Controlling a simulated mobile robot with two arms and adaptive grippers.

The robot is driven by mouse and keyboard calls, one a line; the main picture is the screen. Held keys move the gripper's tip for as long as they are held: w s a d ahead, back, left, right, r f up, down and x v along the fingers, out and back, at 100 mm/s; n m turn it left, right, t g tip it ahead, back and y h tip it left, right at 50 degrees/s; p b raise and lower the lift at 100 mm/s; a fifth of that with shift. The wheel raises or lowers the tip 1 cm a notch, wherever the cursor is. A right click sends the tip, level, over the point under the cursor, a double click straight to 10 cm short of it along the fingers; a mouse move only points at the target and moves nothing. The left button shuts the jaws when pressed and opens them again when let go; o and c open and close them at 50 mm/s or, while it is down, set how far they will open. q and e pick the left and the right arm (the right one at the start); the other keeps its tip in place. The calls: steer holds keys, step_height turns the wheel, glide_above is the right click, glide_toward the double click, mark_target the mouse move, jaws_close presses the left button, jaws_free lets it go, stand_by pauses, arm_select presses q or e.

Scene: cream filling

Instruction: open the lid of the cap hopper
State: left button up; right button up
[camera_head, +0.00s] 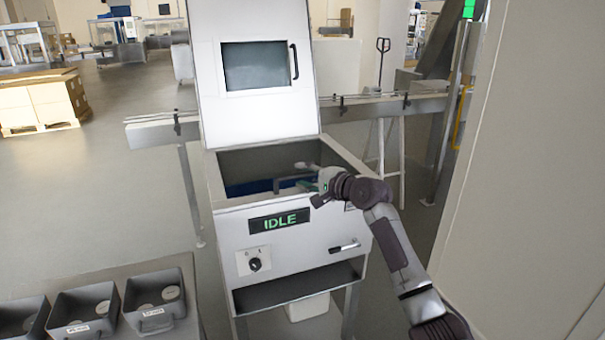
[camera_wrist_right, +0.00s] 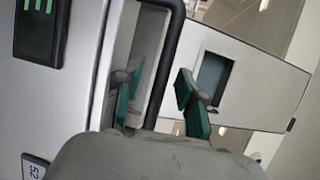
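The cap hopper (camera_head: 290,244) is a light grey machine with a green IDLE display. Its white lid (camera_head: 222,106) stands raised at the back of the open top, with a window and a black handle (camera_head: 294,61). The lid also shows in the right wrist view (camera_wrist_right: 258,92). My right gripper (camera_head: 304,175) is over the right part of the opening, well below the lid handle. In the right wrist view its green-padded fingers (camera_wrist_right: 156,85) are apart. A dark bar (camera_wrist_right: 167,65) runs between them in the picture; I cannot tell whether they touch it. My left gripper is out of view.
A control knob (camera_head: 255,264) and a small front handle (camera_head: 344,247) are on the hopper's front. A conveyor (camera_head: 158,131) runs behind it. Dark bins (camera_head: 155,302) stand at the lower left. A beige wall (camera_head: 520,200) is close on the right.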

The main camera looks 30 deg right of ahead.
steer(key=shift+w+a+f, duration=0.1)
steer(key=shift+w, duration=0.35)
steer(key=shift+c, duration=0.2)
jaws_close()
